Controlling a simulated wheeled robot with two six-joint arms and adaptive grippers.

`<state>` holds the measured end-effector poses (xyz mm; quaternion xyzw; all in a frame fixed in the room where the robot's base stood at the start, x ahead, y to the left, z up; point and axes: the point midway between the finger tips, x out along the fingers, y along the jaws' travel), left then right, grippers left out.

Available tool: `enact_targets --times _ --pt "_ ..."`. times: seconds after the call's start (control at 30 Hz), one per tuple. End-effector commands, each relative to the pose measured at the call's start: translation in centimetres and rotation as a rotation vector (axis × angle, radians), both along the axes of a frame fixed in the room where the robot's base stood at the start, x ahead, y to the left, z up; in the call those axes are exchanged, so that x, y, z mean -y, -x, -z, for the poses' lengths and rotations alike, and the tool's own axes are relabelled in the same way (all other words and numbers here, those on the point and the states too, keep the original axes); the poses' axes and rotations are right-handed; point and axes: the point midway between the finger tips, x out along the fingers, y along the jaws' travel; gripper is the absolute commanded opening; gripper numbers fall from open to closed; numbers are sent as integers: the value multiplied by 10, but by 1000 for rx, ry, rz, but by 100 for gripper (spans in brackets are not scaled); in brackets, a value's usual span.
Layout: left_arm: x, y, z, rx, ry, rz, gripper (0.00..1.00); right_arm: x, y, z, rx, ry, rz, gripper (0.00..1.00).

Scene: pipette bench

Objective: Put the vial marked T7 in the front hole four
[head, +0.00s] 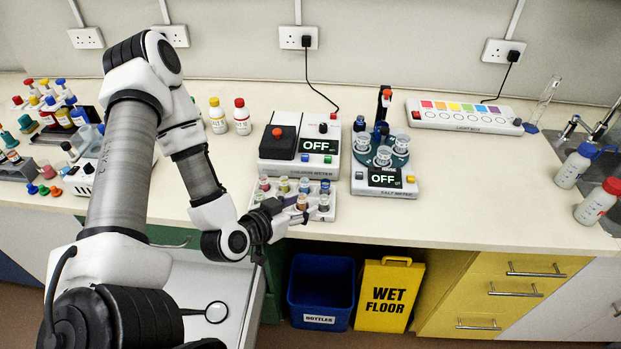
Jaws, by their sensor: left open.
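A pale vial rack (258,213) stands near the front edge of the bench, in front of the colour meter. It holds two rows of small vials with coloured caps, among them a red-capped one (264,184) at the back left and a blue-capped one (325,186) at the back right. The vial markings are too small to read, so I cannot tell which is T7. My left gripper (300,209) is open at the front row, over the rack's front right part. Its fingers hide some front holes and vials. I cannot tell whether a vial stands between them. My right gripper is not in view.
The colour meter (286,162) stands close behind the rack, and the salt meter (396,186) stands to its right with vials on top. Two capped bottles (218,118) stand at the back left. The bench's right half (480,190) has free room.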

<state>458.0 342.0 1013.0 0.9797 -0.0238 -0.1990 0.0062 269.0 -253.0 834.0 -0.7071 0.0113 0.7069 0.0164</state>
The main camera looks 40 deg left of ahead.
Motion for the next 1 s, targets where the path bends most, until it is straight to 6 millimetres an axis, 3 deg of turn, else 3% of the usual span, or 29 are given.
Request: enact_targets --times 0.03,0.17,0.27,0.37,0.5,0.6,0.73,1.0 --pt "0 7 -9 -5 0 -1 48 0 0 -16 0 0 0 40" --pt "-1 15 -8 -4 1 0 48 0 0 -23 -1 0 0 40" --pt "11 20 8 -72 10 33 48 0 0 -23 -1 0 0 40" --pt "40 39 51 -294 34 98 48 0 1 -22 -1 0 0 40" --pt "76 104 121 -752 42 103 48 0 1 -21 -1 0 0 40" --pt "86 153 147 -1005 13 32 48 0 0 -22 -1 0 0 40" --pt "89 187 157 -1161 -16 -48 48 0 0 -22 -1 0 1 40" --pt "89 190 159 -1175 -15 -60 48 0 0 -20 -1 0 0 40"
